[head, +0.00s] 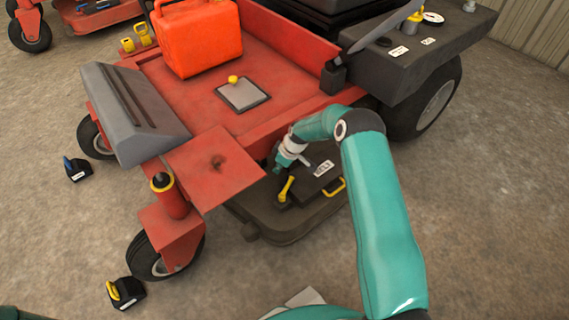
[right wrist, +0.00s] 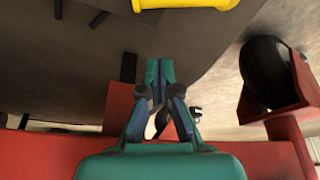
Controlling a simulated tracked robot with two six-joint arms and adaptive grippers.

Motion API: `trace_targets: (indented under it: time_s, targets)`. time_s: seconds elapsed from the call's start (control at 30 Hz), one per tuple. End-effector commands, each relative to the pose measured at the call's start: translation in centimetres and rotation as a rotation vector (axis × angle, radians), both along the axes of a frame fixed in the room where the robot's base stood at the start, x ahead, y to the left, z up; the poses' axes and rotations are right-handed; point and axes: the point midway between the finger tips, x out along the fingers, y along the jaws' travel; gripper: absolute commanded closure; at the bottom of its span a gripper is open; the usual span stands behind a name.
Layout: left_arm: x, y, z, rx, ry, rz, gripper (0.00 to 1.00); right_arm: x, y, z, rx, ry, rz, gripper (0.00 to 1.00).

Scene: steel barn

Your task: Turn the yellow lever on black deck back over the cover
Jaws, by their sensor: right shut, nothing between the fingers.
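The yellow lever (head: 287,188) is on the black deck (head: 268,225), just left of the dark cover (head: 316,178). Its grip slants up and slightly right from a dark pivot and lies beside the cover, not across it. The cover has a white label and a yellow handle (head: 336,187) at its right. My right gripper (head: 278,167) is just above and left of the lever's tip, partly hidden by my wrist. In the right wrist view its fingers (right wrist: 160,70) are shut and empty. A yellow bar (right wrist: 190,6) crosses the top there; which yellow part it is, I cannot tell. My left gripper is not in view.
The mower's red footplate (head: 215,165) overhangs the deck at the left. A front caster wheel (head: 152,258) stands below it. A red fuel can (head: 198,38) and a grey plate with a yellow knob (head: 243,93) are on the red platform. Bare ground lies right of the deck.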

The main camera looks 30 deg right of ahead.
Motion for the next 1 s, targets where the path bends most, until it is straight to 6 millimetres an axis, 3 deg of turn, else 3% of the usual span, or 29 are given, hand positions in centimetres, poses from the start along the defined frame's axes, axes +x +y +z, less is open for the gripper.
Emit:
trace_targets:
  time_s: [0.03, 0.17, 0.4, 1.0]
  targets:
    - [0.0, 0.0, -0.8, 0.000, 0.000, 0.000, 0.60, 0.3, 0.3, -1.5, 0.000, 0.001, 0.001, 1.00]
    - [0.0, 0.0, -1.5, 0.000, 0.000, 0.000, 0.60, 0.8, 0.4, -3.5, 0.001, 0.002, -0.001, 1.00]
    - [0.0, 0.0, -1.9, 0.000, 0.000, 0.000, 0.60, -2.0, -1.1, -3.6, 0.001, 0.002, -0.001, 1.00]
    - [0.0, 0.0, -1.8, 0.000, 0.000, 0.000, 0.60, -2.9, -2.1, -3.6, 0.000, 0.001, -0.027, 1.00]
